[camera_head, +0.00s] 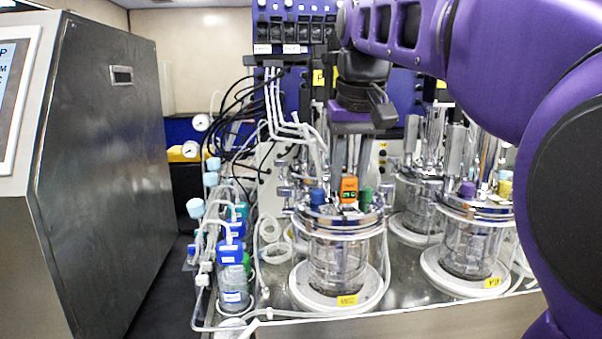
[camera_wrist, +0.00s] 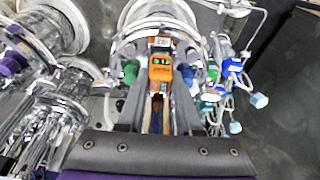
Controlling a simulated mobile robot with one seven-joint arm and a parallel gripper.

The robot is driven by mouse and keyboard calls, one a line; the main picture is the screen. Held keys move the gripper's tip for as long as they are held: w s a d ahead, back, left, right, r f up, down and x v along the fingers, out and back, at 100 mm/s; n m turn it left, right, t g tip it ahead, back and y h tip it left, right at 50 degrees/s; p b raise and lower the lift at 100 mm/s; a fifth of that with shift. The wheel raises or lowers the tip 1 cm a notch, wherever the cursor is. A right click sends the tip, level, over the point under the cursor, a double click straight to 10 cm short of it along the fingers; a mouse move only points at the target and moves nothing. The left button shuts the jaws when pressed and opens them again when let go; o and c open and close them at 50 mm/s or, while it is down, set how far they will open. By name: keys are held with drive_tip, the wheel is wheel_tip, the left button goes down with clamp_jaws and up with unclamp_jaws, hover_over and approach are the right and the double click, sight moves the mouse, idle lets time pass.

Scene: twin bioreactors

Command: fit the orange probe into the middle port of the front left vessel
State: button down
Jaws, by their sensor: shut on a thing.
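The orange probe (camera_head: 349,189) is upright over the lid of the front left vessel (camera_head: 338,262), between a blue cap (camera_head: 318,196) and a green cap (camera_head: 365,195). My gripper (camera_head: 349,172) is above the lid, pointing down, and is shut on the orange probe. In the wrist view the orange probe (camera_wrist: 161,70) lies between the two fingers (camera_wrist: 158,112), with the green cap (camera_wrist: 131,70) to its left and the vessel (camera_wrist: 150,20) beyond. The probe's lower end and the middle port are hidden, so I cannot tell whether it is in the port.
Another vessel (camera_head: 470,245) with a purple cap stands to the right, with more glassware behind it. Blue-capped bottles (camera_head: 233,285) and loose tubing stand close on the left. A large steel cabinet (camera_head: 100,190) fills the left side. Cables and tubes hang behind the front left vessel.

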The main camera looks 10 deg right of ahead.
drive_tip(key=shift+f, duration=0.25)
drive_tip(key=c, duration=0.5)
unclamp_jaws()
drive_tip(key=p+v, duration=0.3)
drive_tip(key=v, duration=1.4)
drive_tip(key=shift+r, duration=0.25)
